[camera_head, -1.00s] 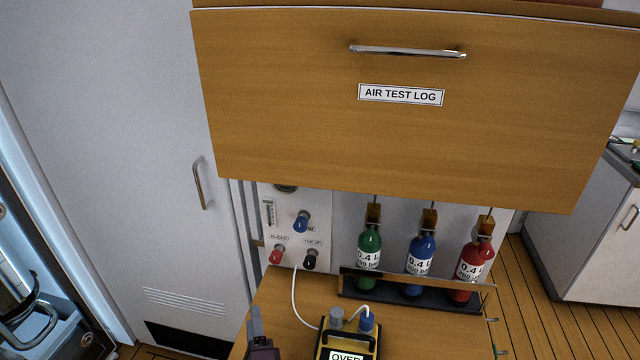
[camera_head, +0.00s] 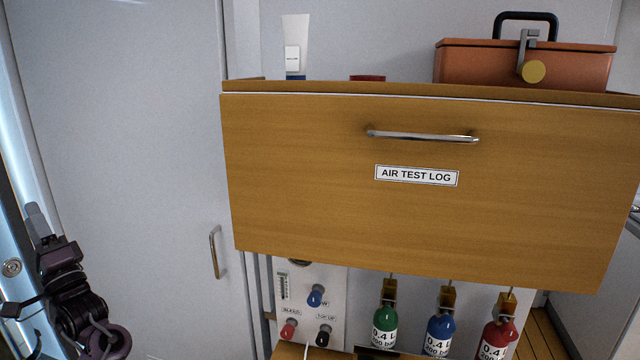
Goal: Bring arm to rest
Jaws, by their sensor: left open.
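My left gripper (camera_head: 40,222) is at the left edge of the head view, raised in front of the white door. Its jaws are open and I see nothing between them. The dark arm below it comes in from the lower left. The gripper is well apart from the wooden drawer front and the bottles. My right gripper is not in view.
A wooden front (camera_head: 420,230) labelled AIR TEST LOG juts out at the centre. An orange case (camera_head: 490,68) and a white tube (camera_head: 295,40) stand above it. Below are a valve panel (camera_head: 296,315) and green (camera_head: 385,326), blue (camera_head: 439,334) and red (camera_head: 497,338) bottles. A white door (camera_head: 130,150) fills the left.

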